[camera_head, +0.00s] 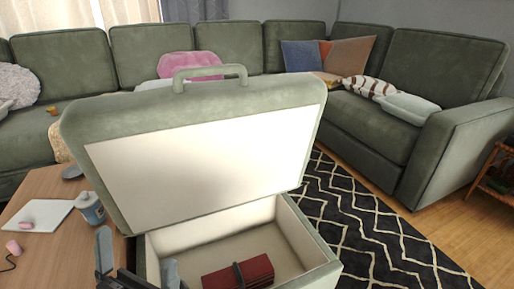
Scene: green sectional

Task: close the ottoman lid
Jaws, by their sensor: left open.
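The ottoman's green lid (215,103) stands open, tilted up, with its pale inner panel facing me and a loop handle (210,72) on its top edge. The ottoman box (309,240) below is cream-lined and open at the top. A dark red item with a dark band (238,273) lies inside it. My left gripper (137,262) is at the lower left, open, its two fingers apart near the box's left wall. I cannot tell whether it touches the wall. My right gripper is out of view.
A green sectional (385,130) with cushions runs behind. A black-and-white rug (375,235) lies clear to the right.

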